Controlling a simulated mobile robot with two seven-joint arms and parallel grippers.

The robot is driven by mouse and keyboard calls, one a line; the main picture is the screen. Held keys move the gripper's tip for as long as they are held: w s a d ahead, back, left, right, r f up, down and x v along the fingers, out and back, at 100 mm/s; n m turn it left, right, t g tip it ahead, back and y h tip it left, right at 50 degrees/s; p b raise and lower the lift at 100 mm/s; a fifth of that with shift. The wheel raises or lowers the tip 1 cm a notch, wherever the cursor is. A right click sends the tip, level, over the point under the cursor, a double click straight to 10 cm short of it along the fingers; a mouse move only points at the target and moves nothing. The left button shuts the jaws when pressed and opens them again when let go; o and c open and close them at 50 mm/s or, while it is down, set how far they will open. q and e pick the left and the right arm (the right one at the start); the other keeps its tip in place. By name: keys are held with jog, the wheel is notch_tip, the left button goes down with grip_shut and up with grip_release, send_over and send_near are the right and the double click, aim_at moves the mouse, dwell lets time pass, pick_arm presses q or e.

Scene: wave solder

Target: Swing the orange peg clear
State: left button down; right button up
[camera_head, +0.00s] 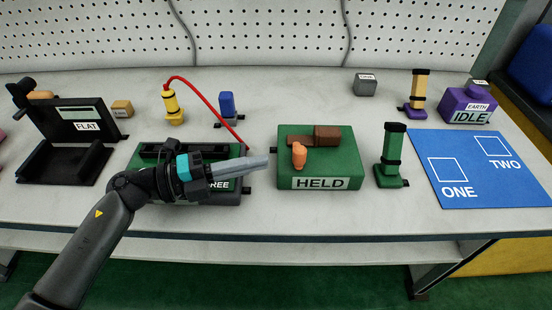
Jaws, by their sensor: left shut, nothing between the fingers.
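The orange peg (299,155) stands on top of the green block labelled HELD (340,183), near its front left part. A brown bar (315,139) with a thicker brown end lies on the block just behind the peg. My left gripper (268,162) is shut and empty. In the picture its tips point right and end a little left of the HELD block, short of the peg. My left arm hides part of the green fixture (150,157) whose label ends in REE. My right gripper is not in view.
A green stand (391,158) is close right of the HELD block, beside a blue mat (480,170) marked ONE and TWO. A red cord (205,100) runs from a yellow tool (173,108) toward my gripper. A black FLAT fixture (85,125) is at left.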

aim_at(298, 148)
pick_arm(q)
jog(key=x, duration=0.4)
jog(key=shift+d+b, duration=0.15)
jog(key=shift+b, duration=0.15)
jog(key=shift+w+d, duration=0.1)
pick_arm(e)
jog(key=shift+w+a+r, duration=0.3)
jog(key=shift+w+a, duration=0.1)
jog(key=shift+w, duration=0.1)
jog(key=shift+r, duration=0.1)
